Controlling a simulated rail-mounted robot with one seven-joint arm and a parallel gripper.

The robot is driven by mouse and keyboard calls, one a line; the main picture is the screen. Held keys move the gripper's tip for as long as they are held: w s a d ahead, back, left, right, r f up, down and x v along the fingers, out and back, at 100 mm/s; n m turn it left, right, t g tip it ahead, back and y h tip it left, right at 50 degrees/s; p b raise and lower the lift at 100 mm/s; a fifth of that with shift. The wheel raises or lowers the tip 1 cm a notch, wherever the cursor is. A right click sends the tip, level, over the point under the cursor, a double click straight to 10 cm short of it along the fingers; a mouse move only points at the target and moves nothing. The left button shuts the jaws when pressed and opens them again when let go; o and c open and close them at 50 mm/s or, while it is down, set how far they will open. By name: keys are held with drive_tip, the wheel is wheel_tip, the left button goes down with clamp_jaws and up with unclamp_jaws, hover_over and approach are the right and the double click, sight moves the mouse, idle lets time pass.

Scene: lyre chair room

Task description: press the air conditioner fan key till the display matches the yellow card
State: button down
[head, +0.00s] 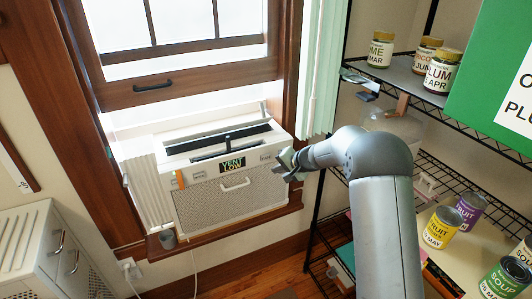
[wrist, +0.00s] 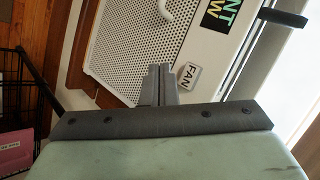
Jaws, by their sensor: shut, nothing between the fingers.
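The air conditioner (head: 222,190) sits in the window, with a dark display (head: 232,164) that reads VENT over LOW in green letters. In the wrist view part of the display (wrist: 229,22) shows at the top. The white FAN key (wrist: 188,76) is on the front panel, just right of my fingertips (wrist: 160,70). My gripper (head: 286,166) is shut and empty at the right end of the unit's front in the head view. I cannot tell whether the fingertips touch the panel. I cannot make out a yellow card; an orange strip (head: 180,180) shows on the unit's left.
A black wire shelf with jars (head: 381,50) and cans (head: 441,227) stands at the right, close to my arm. A green box (head: 492,75) is at the upper right. A white cabinet (head: 40,255) stands at the lower left.

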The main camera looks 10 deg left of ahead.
sight(271, 160)
drive_tip(key=w+a, duration=0.1)
drive_tip(key=w, duration=0.1)
drive_tip(key=w+a+p, duration=0.1)
drive_tip(key=shift+w+a, duration=0.2)
drive_tip(key=shift+w, duration=0.15)
drive_tip(key=shift+w, duration=0.1)
idle(1.8)
drive_tip(key=shift+w+a, duration=0.2)
drive_tip(key=shift+w, duration=0.05)
drive_tip(key=shift+w+a, duration=0.2)
drive_tip(key=shift+w, duration=0.2)
idle(0.7)
drive_tip(key=shift+s+d+f, duration=0.1)
drive_tip(key=shift+s, duration=0.1)
drive_tip(key=shift+s+d+b, duration=0.35)
drive_tip(key=shift+s+b, duration=0.2)
drive_tip(key=shift+b, duration=0.4)
